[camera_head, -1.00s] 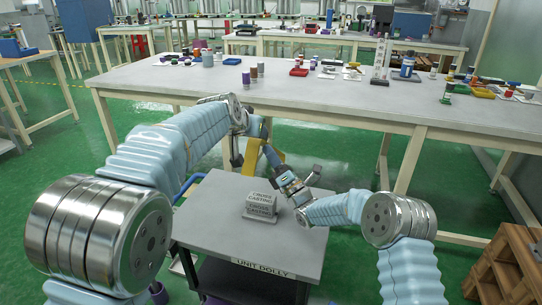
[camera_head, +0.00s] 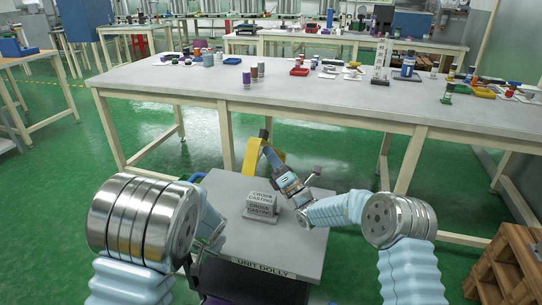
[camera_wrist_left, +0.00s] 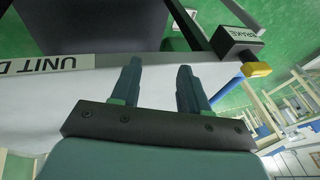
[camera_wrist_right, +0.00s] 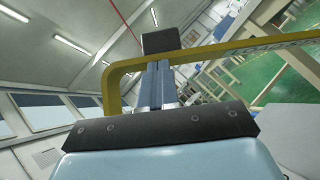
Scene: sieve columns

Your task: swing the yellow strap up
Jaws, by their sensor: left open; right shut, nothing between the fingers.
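The yellow strap (camera_head: 250,156) stands at the dolly's far edge in the head view. In the right wrist view the yellow strap (camera_wrist_right: 225,50) is bent, with a long run crossing at the tips of my right gripper (camera_wrist_right: 160,68). Those fingers are shut and empty; a dark block (camera_wrist_right: 160,40) shows just beyond them. I cannot tell whether the fingers touch the strap. In the head view my right gripper (camera_head: 268,150) is beside the strap. My left gripper (camera_wrist_left: 158,80) is open and empty at the dolly's near-left side, by the "UNIT D" label.
The grey unit dolly (camera_head: 230,225) carries two stacked blocks marked "CROSS CASTING" (camera_head: 261,204). A dark brake housing with a yellow tab (camera_wrist_left: 257,69) is near my left fingers. A long workbench (camera_head: 300,98) stands behind the dolly. A wooden crate (camera_head: 515,262) is at lower right.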

